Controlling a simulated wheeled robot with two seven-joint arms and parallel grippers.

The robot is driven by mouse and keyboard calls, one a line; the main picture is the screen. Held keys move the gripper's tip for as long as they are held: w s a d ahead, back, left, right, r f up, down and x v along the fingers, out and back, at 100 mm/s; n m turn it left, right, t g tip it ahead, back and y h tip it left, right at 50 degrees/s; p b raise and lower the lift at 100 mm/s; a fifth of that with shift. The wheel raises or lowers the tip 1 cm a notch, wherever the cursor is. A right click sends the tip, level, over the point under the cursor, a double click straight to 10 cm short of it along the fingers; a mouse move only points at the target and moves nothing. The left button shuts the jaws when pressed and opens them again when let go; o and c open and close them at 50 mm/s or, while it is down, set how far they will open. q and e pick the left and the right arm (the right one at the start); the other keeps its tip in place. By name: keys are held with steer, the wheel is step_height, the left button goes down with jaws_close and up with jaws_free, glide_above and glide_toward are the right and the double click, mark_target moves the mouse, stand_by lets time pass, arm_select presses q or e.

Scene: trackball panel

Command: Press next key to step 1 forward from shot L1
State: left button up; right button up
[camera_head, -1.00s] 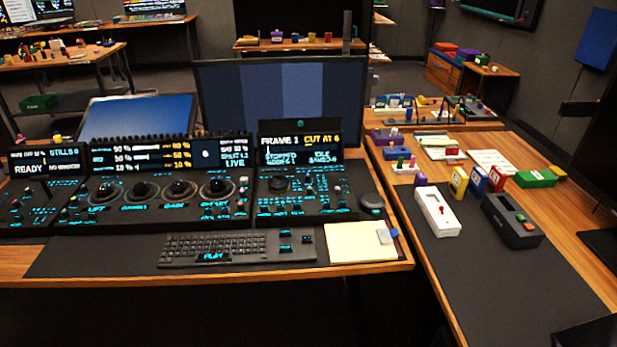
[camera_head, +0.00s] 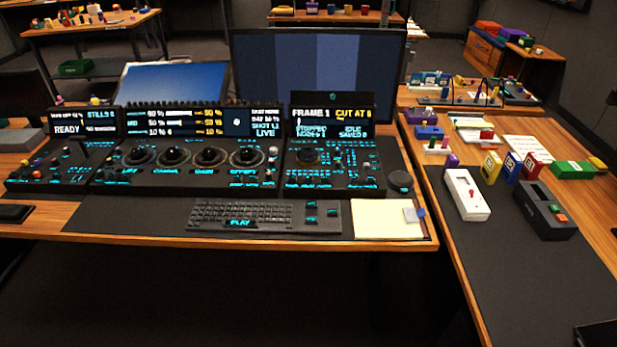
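The trackball panel (camera_head: 190,176) stands on the desk, with several black trackballs in a row. Its display (camera_head: 180,120) reads SHOT L1 and LIVE at its right end. A transport panel (camera_head: 335,165) to the right has a jog dial and lit keys; its screen (camera_head: 332,118) reads FRAME 1, CUT AT 6, STOPPED, IDLE and SAVED 0. A keyboard (camera_head: 262,216) with a lit PLAY key and a few separate lit keys (camera_head: 320,214) at its right end lies in front. The lettering on those keys is too small to read. Neither of my grippers shows.
A left panel (camera_head: 55,165) reads READY. A notepad (camera_head: 388,219) lies right of the keyboard, below a round black knob (camera_head: 400,181). A monitor (camera_head: 318,75) stands behind. The right table holds a white box (camera_head: 466,195), a black box (camera_head: 545,211) and coloured blocks. Its dark mat (camera_head: 530,285) is mostly clear.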

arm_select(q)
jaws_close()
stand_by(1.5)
